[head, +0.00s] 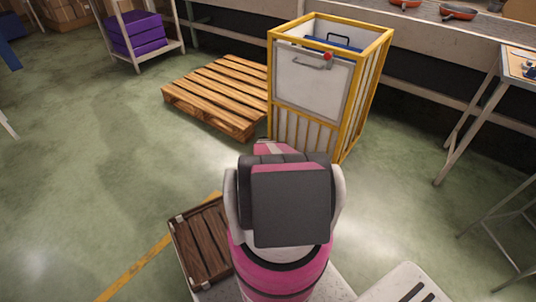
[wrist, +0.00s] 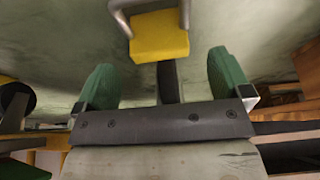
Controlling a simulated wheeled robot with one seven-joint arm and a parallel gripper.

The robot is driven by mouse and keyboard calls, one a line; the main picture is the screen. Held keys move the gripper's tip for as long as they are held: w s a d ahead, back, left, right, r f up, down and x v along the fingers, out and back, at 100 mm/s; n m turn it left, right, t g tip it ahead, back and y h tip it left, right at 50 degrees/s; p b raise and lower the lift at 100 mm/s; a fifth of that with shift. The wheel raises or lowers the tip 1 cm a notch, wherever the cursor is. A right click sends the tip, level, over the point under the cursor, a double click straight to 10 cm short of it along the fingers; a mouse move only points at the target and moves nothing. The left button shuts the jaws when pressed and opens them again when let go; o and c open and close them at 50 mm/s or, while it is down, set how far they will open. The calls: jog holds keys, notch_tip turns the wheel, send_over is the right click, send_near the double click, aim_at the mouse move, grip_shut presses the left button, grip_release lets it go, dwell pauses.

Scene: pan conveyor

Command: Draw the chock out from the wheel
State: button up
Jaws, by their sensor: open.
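A yellow block with a grey bent handle, which looks like the chock (wrist: 160,40), lies on the floor in the upper middle of the wrist view. My gripper (wrist: 165,82) is open, with a green-padded finger on each side and nothing gripped between them. The chock shows just beyond the fingertips, roughly centred between them. A dark bar shows between the fingers below the chock. A dark round part, perhaps a wheel (wrist: 14,102), is at the left edge of the wrist view. In the head view my arm hides the chock and gripper.
A yellow-framed cage cart (head: 312,85) with a white front panel stands just ahead of my arm. A wooden pallet (head: 215,92) lies to its left. A table (head: 518,65) stands at right. The green floor at left is open.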

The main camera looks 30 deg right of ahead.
jog(key=x, duration=0.4)
jog(key=shift+w+f, duration=0.15)
jog(key=shift+f, duration=0.05)
jog(key=c, duration=1.1)
